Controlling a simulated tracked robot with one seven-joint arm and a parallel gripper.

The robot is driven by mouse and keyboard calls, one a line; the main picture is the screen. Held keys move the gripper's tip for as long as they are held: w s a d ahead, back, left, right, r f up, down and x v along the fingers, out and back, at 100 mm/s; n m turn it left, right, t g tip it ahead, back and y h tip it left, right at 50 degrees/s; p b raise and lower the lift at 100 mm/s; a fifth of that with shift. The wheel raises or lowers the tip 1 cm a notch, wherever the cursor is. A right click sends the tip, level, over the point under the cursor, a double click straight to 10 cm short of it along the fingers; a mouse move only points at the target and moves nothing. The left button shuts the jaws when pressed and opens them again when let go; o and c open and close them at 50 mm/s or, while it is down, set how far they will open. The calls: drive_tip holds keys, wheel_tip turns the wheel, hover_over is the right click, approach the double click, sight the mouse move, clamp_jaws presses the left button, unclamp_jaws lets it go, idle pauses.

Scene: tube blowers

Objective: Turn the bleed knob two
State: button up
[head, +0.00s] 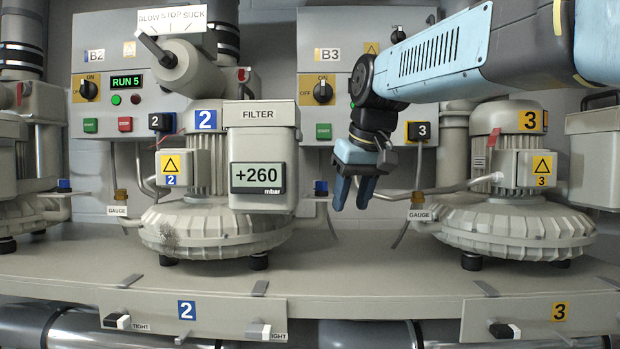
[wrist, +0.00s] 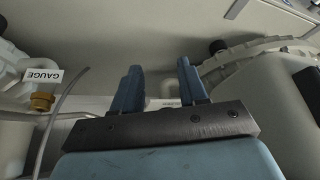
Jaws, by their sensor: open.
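My gripper (head: 353,203) hangs in front of the wall between blower 2 (head: 215,232) and blower 3 (head: 515,228), fingers pointing down. It is open, and its two blue fingers (wrist: 160,85) stand apart with nothing between them in the wrist view. A small blue knob (head: 320,186) on a fitting sits just left of the fingers in the head view, right of the filter box. I see no readable bleed label on it. The gripper appears apart from it, but depth is hard to judge. I cannot make the knob out in the wrist view.
The filter box (head: 262,185) with a +260 mbar display stands left of the gripper. A gauge tag (head: 419,214) and hose hang to its right; an upside-down gauge tag (wrist: 43,76) shows in the wrist view. The grey bench (head: 350,270) below is clear between the blowers.

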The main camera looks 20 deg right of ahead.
drive_tip(key=n, duration=0.2)
approach(320, 188)
drive_tip(key=shift+g+y, duration=0.3)
drive_tip(key=w+f, duration=0.1)
drive_tip(key=f, duration=0.1)
drive_tip(key=w+f, duration=0.3)
drive_tip(key=f, duration=0.1)
drive_tip(key=shift+w+d+f, duration=0.1)
drive_tip(key=shift+w+f, duration=0.1)
drive_tip(key=shift+w, duration=0.2)
drive_tip(key=shift+c, duration=0.4)
clamp_jaws()
drive_tip(key=shift+d, duration=0.2)
drive_tip(key=shift+a, duration=0.15)
